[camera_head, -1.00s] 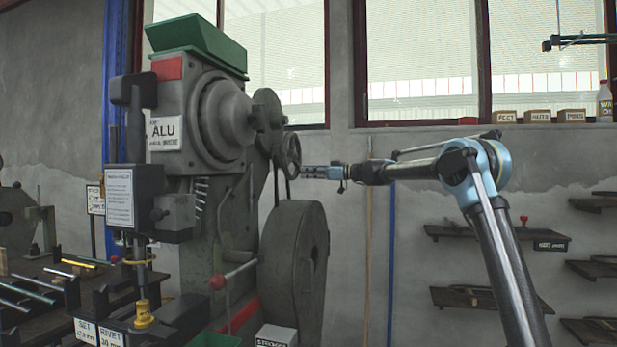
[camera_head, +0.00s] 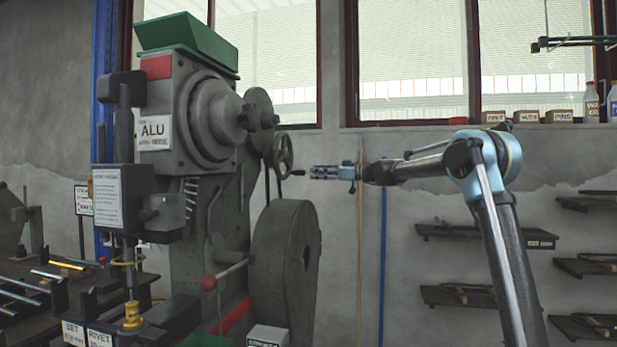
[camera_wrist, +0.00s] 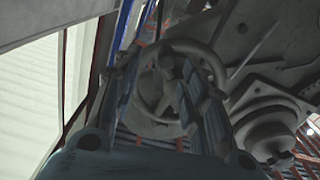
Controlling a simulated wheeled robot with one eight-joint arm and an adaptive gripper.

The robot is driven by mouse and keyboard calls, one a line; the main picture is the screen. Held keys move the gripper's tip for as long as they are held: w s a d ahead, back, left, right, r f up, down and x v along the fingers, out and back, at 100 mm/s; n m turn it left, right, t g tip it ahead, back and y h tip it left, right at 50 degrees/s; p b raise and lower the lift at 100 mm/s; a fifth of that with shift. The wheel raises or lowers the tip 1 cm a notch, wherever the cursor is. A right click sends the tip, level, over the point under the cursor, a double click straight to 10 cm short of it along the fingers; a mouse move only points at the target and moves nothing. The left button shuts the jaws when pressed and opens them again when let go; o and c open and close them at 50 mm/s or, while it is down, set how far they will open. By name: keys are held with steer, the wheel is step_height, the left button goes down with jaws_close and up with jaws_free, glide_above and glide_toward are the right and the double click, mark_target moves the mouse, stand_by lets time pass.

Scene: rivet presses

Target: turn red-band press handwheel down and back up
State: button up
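The press (camera_head: 180,215) stands at the left with a red band (camera_head: 157,68) near its top and a white ALU plate. Its grey spoked handwheel (camera_head: 281,142) is on the press's right side, with a small dark handle (camera_head: 298,172) sticking out toward my gripper (camera_head: 312,172). My gripper is just right of the wheel, with a small gap from it in the head view. In the wrist view the handwheel (camera_wrist: 216,66) lies ahead, partly hidden behind the two fingers (camera_wrist: 155,85). The fingers are apart with nothing seen held between them.
A large grey flywheel (camera_head: 285,265) is below the handwheel. A bench with rods (camera_head: 60,272) is at lower left. Wall shelves (camera_head: 470,236) are at right.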

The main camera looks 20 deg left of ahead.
steer(key=shift+w+d, duration=0.2)
steer(key=shift+d, duration=1.9)
